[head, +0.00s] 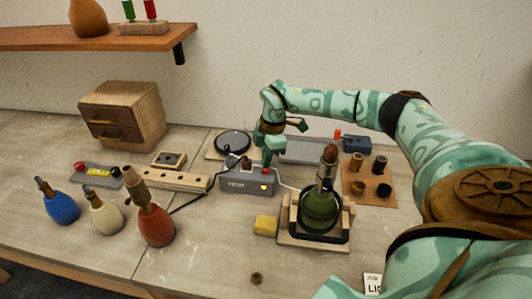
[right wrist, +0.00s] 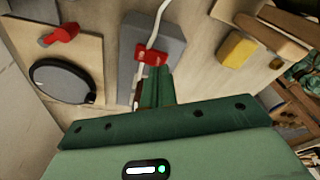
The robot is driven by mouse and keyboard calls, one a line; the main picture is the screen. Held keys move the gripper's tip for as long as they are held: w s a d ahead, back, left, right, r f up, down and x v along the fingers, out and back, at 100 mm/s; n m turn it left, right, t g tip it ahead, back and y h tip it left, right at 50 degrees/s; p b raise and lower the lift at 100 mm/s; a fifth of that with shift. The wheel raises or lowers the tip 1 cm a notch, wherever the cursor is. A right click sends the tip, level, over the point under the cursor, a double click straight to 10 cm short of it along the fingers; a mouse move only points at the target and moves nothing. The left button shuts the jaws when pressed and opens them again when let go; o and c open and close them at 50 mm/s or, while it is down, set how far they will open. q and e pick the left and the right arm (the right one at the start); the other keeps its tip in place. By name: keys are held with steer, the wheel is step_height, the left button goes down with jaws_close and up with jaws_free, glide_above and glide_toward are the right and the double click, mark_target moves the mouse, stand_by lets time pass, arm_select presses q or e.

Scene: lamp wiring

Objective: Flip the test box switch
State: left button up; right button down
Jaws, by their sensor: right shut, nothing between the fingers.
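The grey test box (head: 236,184) stands mid-table with lettering and a small yellow spot on its front. It also shows in the right wrist view (right wrist: 172,45). A red part (right wrist: 152,55) sits on its top with a white cable over it; I cannot tell whether this is the switch. My right gripper (head: 268,166) points down at the box top, shut and empty. In the right wrist view its fingertips (right wrist: 157,75) are right beside the red part; contact is unclear. My left gripper is out of view.
A green bottle lamp (head: 320,210) stands in a wooden cradle right of the box, with a yellow block (head: 265,225) between. A wooden strip (head: 172,180) and red bottle (head: 157,226) are left. A dark disc (head: 233,141) lies behind. The front table is mostly clear.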

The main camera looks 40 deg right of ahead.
mark_target(266, 170)
steer(key=shift+f+b, duration=0.4)
steer(key=shift+f, duration=0.6)
stand_by(0.6)
steer(key=shift+s, duration=0.1)
step_height(266, 170, up, 7)
steer(key=p, duration=0.7)
steer(key=shift+r, duration=0.1)
